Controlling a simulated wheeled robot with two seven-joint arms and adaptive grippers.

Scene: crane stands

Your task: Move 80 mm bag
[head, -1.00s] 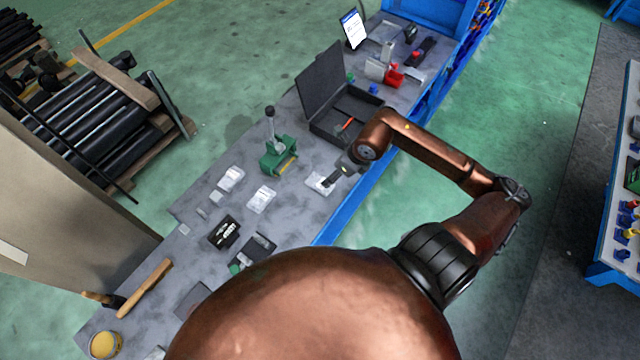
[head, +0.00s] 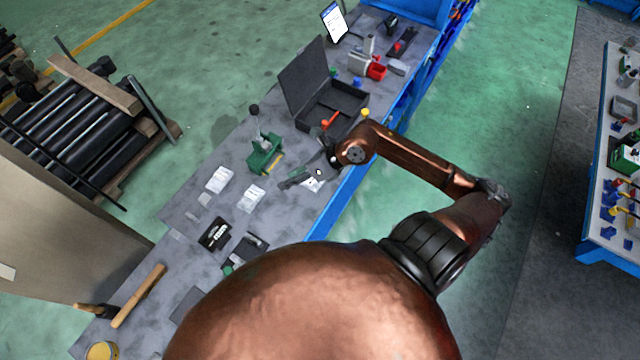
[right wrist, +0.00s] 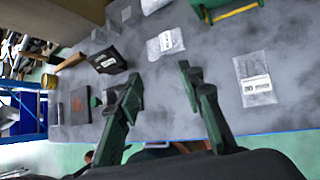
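A clear bag with a white label (head: 314,185) lies flat on the grey bench, partly hidden under my right gripper in the head view. In the right wrist view a labelled bag (right wrist: 258,88) lies to the right of the fingers, apart from them; its print is too small to read surely. Two more labelled bags, one (head: 219,179) and another (head: 251,198), lie to the left on the bench. My right gripper (head: 298,174) is over the bench with its fingers spread and nothing between them, as the right wrist view (right wrist: 160,75) shows. My left gripper is not in view.
A green hand press (head: 264,157) stands just behind the gripper. An open black case (head: 335,108) is farther back. The bench's blue edge (head: 335,205) runs close beside the bag.

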